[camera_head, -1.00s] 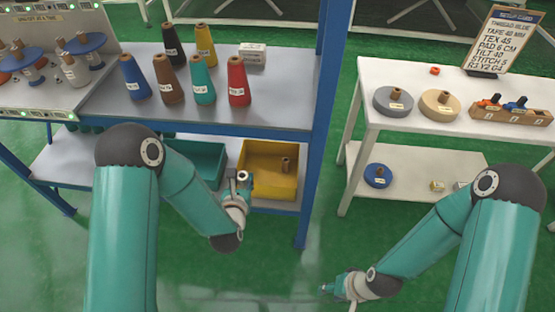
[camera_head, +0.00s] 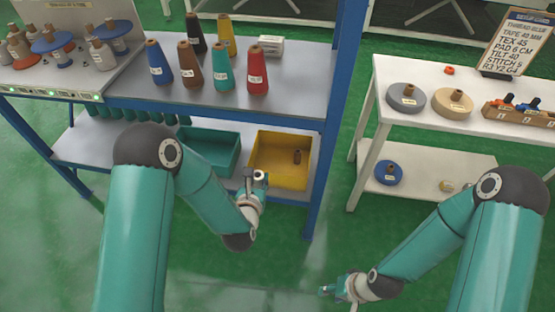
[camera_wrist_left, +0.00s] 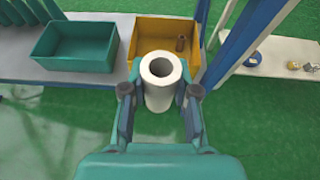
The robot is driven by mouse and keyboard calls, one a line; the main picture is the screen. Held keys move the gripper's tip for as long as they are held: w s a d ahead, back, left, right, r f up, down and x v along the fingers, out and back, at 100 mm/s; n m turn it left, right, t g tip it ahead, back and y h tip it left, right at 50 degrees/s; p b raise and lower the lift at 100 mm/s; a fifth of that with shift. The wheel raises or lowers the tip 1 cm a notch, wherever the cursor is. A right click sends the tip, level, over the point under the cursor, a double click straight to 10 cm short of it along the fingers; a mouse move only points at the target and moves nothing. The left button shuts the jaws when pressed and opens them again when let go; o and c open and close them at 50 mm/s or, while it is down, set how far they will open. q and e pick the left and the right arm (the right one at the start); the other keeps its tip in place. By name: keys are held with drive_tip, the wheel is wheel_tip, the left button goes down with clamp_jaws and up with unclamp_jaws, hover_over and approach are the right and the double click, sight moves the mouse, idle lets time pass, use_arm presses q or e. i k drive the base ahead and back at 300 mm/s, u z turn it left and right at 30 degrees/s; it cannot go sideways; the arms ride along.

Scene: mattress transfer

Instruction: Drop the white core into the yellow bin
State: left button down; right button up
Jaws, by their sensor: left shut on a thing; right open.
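The white core (camera_wrist_left: 160,84) is a hollow white cylinder, held upright between the fingers of my left gripper (camera_wrist_left: 161,90) in the left wrist view. In the head view my left gripper (camera_head: 255,180) is in front of the lower shelf, and the core shows only as a small pale end (camera_head: 260,175). The bin also shows in the left wrist view (camera_wrist_left: 150,27), behind the core. My right gripper (camera_head: 335,291) is low at the bottom, open, away from the shelves.
A teal bin (camera_head: 209,150) stands left of the yellow bin. A blue shelf post (camera_head: 330,130) rises right of it. Several thread cones stand on the shelf above. A white table (camera_head: 440,115) with reels is at the right. Green floor lies between.

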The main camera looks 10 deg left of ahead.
sight(271, 154)
drive_tip(key=k, duration=0.4)
drive_tip(key=z, duration=0.5)
drive_tip(key=i, duration=1.1)
drive_tip(key=u, duration=0.45)
